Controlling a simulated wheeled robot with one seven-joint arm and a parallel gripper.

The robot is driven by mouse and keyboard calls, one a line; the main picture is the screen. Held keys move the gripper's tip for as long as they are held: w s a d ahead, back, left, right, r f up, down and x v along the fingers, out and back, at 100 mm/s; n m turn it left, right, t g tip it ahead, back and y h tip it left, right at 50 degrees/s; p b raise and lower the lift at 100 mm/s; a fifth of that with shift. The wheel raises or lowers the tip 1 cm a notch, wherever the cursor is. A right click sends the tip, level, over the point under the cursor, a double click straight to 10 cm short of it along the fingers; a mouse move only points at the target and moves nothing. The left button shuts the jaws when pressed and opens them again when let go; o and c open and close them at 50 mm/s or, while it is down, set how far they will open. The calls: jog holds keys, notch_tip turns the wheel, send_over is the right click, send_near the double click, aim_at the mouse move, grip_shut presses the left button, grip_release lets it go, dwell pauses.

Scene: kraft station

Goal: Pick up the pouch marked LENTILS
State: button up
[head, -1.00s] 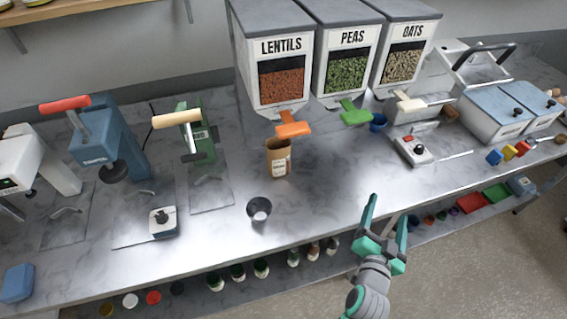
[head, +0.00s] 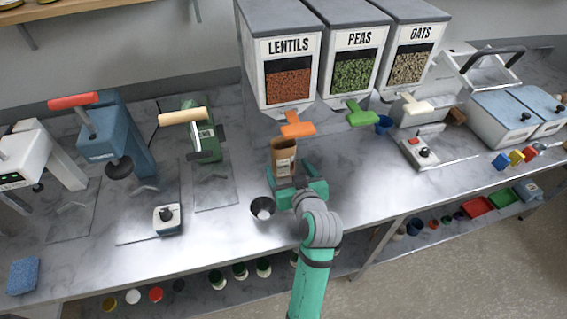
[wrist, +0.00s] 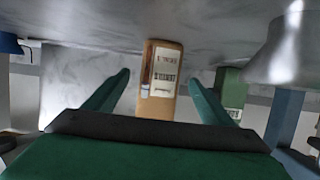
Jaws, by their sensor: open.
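The brown kraft pouch (head: 284,155) stands upright and open-topped on the counter, below the orange spout of the LENTILS bin. It carries a white label, too small to read surely. My gripper (head: 293,182) is open and low over the counter, at the near side of the pouch. In the wrist view the pouch shows between the two green fingers (wrist: 160,78), with a gap on each side. The gripper hides the pouch's lower part in the head view.
The green press (head: 204,135) is to the left. Counter on the right of the pouch is clear.

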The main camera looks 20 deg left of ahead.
aim_at(286, 165)
jog(key=shift+x, duration=2.7)
jog(key=c, duration=1.3)
jog(key=shift+c, duration=0.7)
jog(key=shift+r, duration=0.15)
